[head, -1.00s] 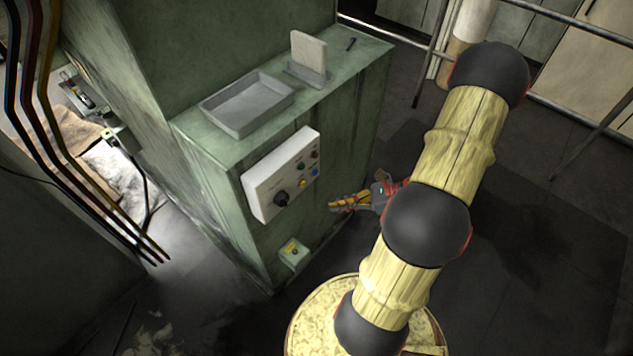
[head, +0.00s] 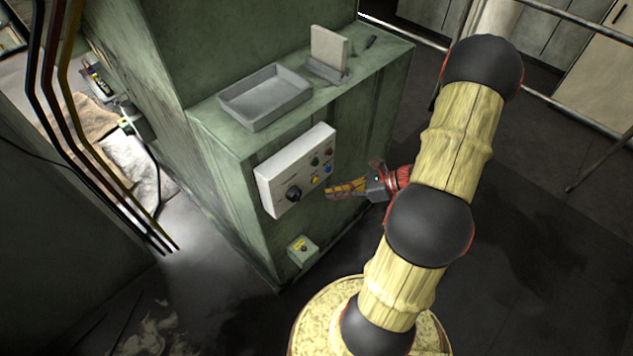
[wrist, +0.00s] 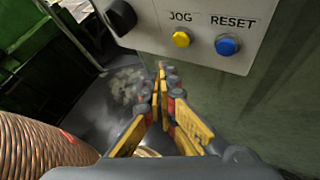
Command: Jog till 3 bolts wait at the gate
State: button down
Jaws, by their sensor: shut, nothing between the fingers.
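A white control box (head: 294,168) is on the front of the green machine (head: 240,240). In the wrist view the panel (wrist: 205,12) carries a yellow JOG button (wrist: 181,39) and a blue RESET button (wrist: 227,45). A black knob (wrist: 121,17) is at its left. In the head view the yellow button (head: 315,181) sits low on the box. My gripper (head: 329,192) is shut and empty, just right of the box's lower right. In the wrist view my fingertips (wrist: 162,72) are below the JOG button, apart from it. No bolts or gate can be made out.
A grey tray (head: 265,97) and an upright card in a holder (head: 328,52) stand on the machine top. Hanging cables (head: 90,140) are at the left. Dark floor is open at the right.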

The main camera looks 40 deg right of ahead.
jog(key=shift+w+a, duration=0.1)
jog(key=shift+w, duration=1.2)
dwell(0.5)
jog(key=shift+w, duration=0.4)
jog(key=shift+w, duration=0.45)
dwell(2.3)
jog(key=shift+s, duration=0.15)
jog(key=shift+s+p, duration=0.4)
jog(key=shift+s, duration=0.4)
jog(key=shift+s+d+p, duration=0.2)
jog(key=shift+s+p, duration=0.35)
jog(key=shift+s, duration=1.9)
